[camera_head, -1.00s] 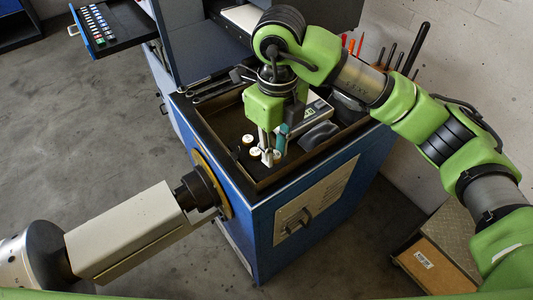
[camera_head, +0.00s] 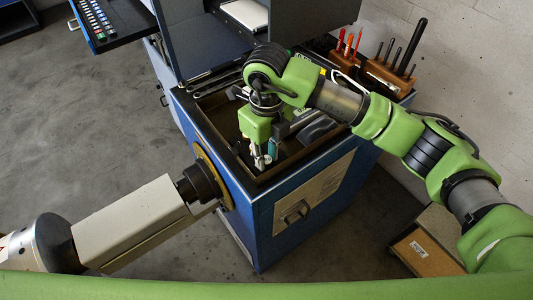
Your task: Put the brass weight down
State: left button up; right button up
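My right gripper (camera_head: 260,162) points down into the open-topped tray (camera_head: 221,127) on the blue cabinet. Its pale fingertips are low, near the tray's floor. Small pale spots show at the fingertips, but they are too small to tell a brass weight from the fingers, or whether one is held. The fingers, the green wrist and shadow hide most of that part of the tray.
Wooden tool blocks (camera_head: 388,78) stand at the back right. A small teal item (camera_head: 271,147) is beside the gripper.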

aim_at(267, 160)
jog(key=shift+o, duration=1.3)
jog(key=shift+r, duration=0.15)
jog(key=shift+r, duration=0.2)
notch_tip(267, 160, up, 12)
jog(key=b, duration=0.3)
jog(key=shift+b, duration=0.4)
jog(key=shift+f, duration=0.15)
